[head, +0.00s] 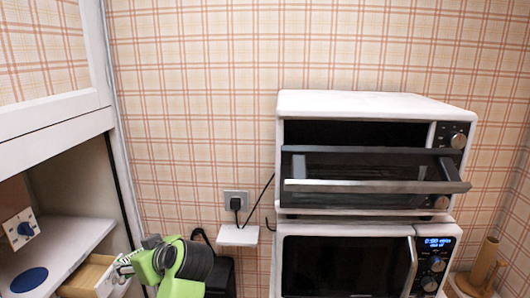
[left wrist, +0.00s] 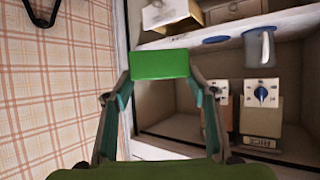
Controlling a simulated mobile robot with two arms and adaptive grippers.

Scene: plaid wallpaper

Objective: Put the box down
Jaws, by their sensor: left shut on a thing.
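My left gripper (head: 122,265) is at the lower left in the head view, its fingers pointing left toward the shelf opening. In the left wrist view the same gripper (left wrist: 160,75) has a bright green box (left wrist: 160,64) between its fingertips and is shut on it. The box appears raised in front of the cabinet opening. In the head view I cannot tell the box apart from the green parts of my arm. My right gripper is not in view.
A toaster oven (head: 370,105) sits on a microwave (head: 345,265) at right. A wall socket (head: 236,200) is between.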

